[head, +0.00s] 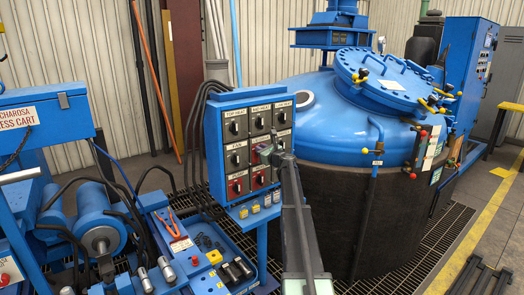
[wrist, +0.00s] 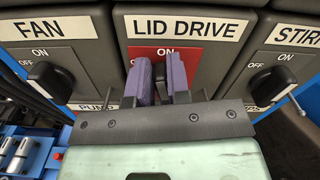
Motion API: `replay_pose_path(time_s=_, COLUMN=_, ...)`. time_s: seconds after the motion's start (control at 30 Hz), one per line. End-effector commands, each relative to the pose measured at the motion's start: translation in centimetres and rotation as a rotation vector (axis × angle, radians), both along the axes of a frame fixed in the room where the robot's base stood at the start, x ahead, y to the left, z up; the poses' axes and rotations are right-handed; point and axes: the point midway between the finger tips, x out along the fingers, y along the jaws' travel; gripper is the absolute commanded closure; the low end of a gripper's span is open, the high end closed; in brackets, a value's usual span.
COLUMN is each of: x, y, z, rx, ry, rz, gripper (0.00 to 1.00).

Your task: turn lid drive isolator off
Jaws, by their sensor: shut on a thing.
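The lid drive isolator (wrist: 203,62) is in the middle of the wrist view, a red plate under a white LID DRIVE label. ON shows at its top and part of OFF at its left. My gripper (wrist: 161,82), with two purple pads, is shut on its knob. The pads hide most of the knob, so I cannot tell its exact angle. In the head view my gripper (head: 268,154) is at the middle row of the blue switch panel (head: 217,190) and covers most of this isolator.
The FAN switch (wrist: 48,80) is close on the left and the stirrer switch (wrist: 272,86) close on the right. A furnace vessel (head: 345,210) stands right of the panel. A cart with tools (head: 185,245) is at the lower left.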

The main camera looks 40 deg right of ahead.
Motion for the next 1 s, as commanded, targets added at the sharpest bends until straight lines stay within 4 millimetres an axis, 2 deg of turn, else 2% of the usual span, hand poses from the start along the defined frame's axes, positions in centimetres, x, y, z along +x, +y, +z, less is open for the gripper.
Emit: replay_pose_path(time_s=1.0, x=-0.1, y=1.8, z=-1.6, rx=-0.952, ry=0.017, rz=0.0, gripper=1.0)
